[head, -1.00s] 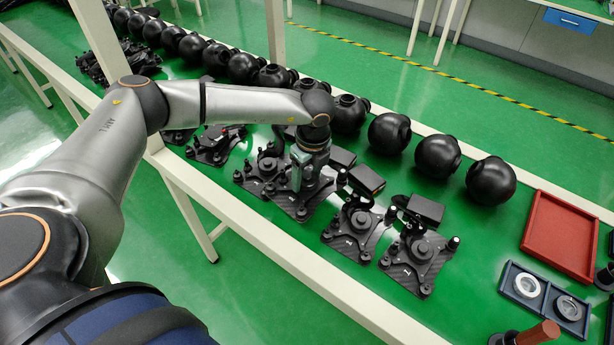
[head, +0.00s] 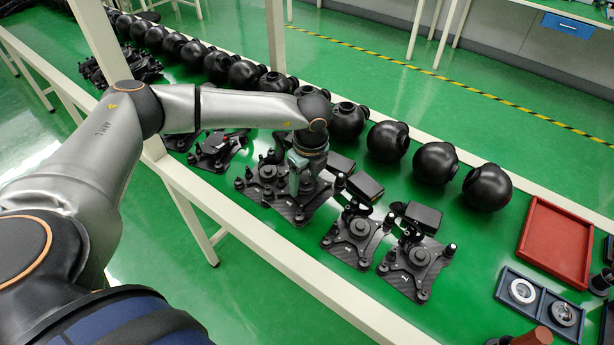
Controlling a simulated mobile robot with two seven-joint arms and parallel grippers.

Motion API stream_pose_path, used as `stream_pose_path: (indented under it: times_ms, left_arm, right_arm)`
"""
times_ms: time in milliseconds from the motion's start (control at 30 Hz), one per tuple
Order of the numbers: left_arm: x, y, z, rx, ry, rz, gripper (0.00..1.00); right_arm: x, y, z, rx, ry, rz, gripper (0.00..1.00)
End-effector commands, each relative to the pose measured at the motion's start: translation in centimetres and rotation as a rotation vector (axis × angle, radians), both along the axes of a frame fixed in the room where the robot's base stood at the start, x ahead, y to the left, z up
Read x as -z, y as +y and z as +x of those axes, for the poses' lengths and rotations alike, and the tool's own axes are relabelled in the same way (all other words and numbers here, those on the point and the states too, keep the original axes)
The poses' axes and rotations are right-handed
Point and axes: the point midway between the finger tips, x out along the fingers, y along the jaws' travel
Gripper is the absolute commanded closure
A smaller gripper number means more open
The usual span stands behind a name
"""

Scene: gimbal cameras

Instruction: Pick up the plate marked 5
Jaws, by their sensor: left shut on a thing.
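My left gripper (head: 298,184) points down onto a black carbon-look plate (head: 299,212) with a hub and corner posts. Its jaws are shut on the upright part in the middle of that plate, and the hand hides much of it. I cannot tell whether the plate is clear of the table. A further plate (head: 256,192) is just left of the held one. The number marks are too small to read. My right gripper is out of view.
The green table (head: 460,255) has a row of black spheres (head: 437,163) along its back. A red tray (head: 556,242) and a blue holder (head: 541,305) with ring parts are at the right. More plates (head: 215,150) stand left, partly behind my arm.

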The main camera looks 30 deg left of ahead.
Motion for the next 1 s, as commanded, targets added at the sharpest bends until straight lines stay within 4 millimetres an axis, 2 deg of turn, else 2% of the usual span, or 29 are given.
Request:
stream_pose_path:
  times_ms: [33,467,1000]
  left_arm:
    - [-0.3,0.1,-0.6,0.001,0.001,0.000,1.00]
    - [-0.3,0.4,-4.9,0.001,0.000,-0.001,1.00]
    - [-0.1,0.9,-10.3,0.000,0.001,0.000,1.00]
  right_arm:
    - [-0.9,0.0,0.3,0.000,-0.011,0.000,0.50]
    - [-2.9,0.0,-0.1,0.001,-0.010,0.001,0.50]
    - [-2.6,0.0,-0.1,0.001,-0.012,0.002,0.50]
